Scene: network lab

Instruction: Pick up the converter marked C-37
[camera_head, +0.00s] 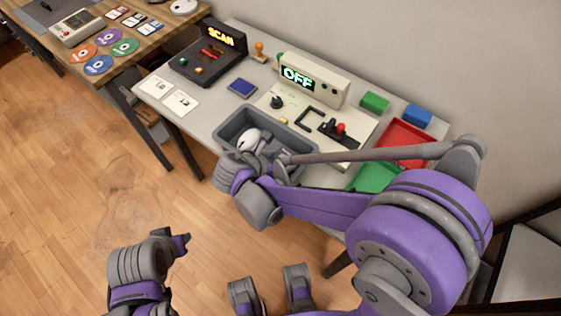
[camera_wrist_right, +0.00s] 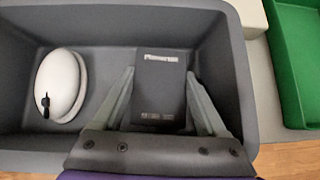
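A dark grey box-shaped device (camera_wrist_right: 160,85) lies in a grey bin (camera_wrist_right: 85,25) on the table. It has a pale printed strip at its far end and small marks at its near end, too small to read, so I cannot confirm C-37. My right gripper (camera_wrist_right: 160,74) reaches down into the bin with one finger on each side of the device. The fingers are apart; whether they touch its sides is unclear. In the head view my right gripper (camera_head: 282,163) largely hides the device. My left gripper (camera_head: 184,243) is low, away from the table, its finger gap not clear.
A white rounded object (camera_wrist_right: 62,85) with a black part lies left of the device in the bin. Bin walls surround my fingers. A green tray (camera_head: 374,177) and a red tray (camera_head: 402,140) stand to the right. A panel showing OFF (camera_head: 314,80) stands behind.

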